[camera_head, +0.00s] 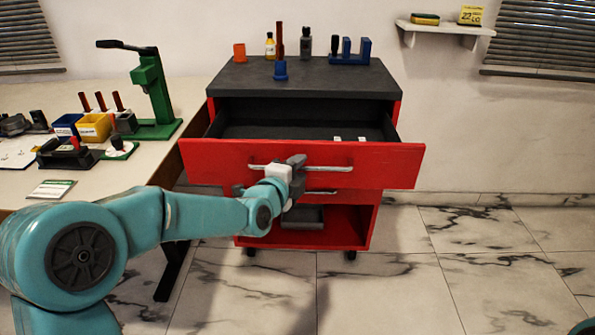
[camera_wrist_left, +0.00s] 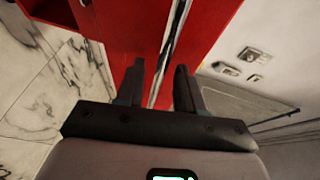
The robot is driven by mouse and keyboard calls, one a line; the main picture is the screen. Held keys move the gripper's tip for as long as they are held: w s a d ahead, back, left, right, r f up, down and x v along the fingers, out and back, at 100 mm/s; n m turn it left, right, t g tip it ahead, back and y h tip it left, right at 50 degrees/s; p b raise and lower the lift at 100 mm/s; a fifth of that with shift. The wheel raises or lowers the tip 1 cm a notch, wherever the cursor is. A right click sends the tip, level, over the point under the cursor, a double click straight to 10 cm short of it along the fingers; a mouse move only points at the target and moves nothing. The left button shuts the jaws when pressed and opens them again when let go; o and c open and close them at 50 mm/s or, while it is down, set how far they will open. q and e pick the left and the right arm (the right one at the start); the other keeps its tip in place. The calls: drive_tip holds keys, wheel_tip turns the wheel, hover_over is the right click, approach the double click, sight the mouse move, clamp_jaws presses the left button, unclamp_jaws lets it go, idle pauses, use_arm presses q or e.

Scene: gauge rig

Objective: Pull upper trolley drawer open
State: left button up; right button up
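The red trolley's upper drawer (camera_head: 220,158) stands pulled out, its dark inside showing behind the red front. Its silver bar handle (camera_head: 335,168) runs across the front. My left gripper (camera_head: 293,172) is at the middle of this handle. In the left wrist view, the two fingers of my left gripper (camera_wrist_left: 160,68) are apart, with the handle (camera_wrist_left: 171,45) running between them; a gap shows, and I cannot tell whether either finger touches it. The lower drawer (camera_head: 350,196) is shut, partly hidden by my gripper. My right gripper is not in view.
Two small white items (camera_head: 348,139) lie in the upper drawer. Bottles and blue and orange parts stand on the trolley's dark top (camera_head: 235,80). A workbench (camera_head: 35,190) with a green press (camera_head: 150,95) is at left. The tiled floor (camera_head: 475,270) at right is clear.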

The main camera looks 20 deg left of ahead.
use_arm(q)
drive_tip(key=p+v, duration=0.2)
drive_tip(key=v, duration=1.4)
drive_tip(key=shift+s, duration=0.15)
